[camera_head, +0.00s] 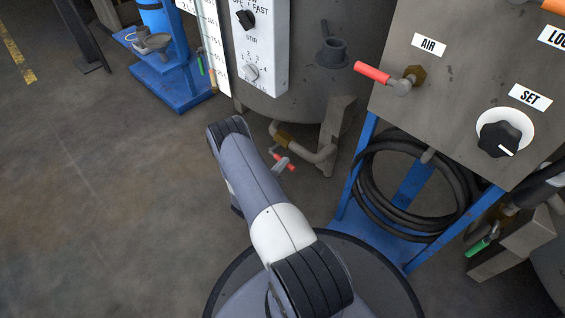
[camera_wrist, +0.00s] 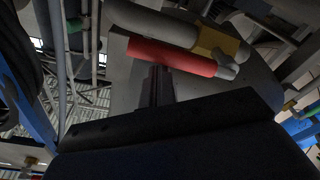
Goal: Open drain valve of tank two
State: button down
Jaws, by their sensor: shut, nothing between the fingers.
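A drain valve with a red handle (camera_head: 284,161) hangs low under the grey tank (camera_head: 300,95). Its brass body (camera_head: 284,138) sits on a grey pipe that bends beside a tank leg. In the wrist view the red handle (camera_wrist: 172,57) lies across the upper middle, with the brass body (camera_wrist: 216,43) and grey pipe (camera_wrist: 150,20) close behind. My gripper (camera_wrist: 157,72) is shut and empty, its dark fingertips right at the handle's lower edge. Whether they touch it I cannot tell. No tank number is readable.
A grey panel (camera_head: 450,90) with an AIR valve and SET knob stands on a blue frame (camera_head: 355,180) at right, with a coiled black hose (camera_head: 375,200) below. A white control box (camera_head: 262,45) is on the tank's front. Open floor (camera_head: 90,200) lies left.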

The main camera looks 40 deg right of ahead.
jog(key=shift+s+a+f, duration=0.1)
jog(key=shift+s+f, duration=0.15)
jog(key=shift+f, duration=0.1)
dwell(0.3)
jog(key=r+p+v, duration=0.1)
jog(key=p+v, duration=0.2)
jog(key=v, duration=0.7)
jog(key=shift+a+f, duration=0.2)
jog(key=shift+a, duration=0.1)
jog(key=shift+w+d, duration=0.15)
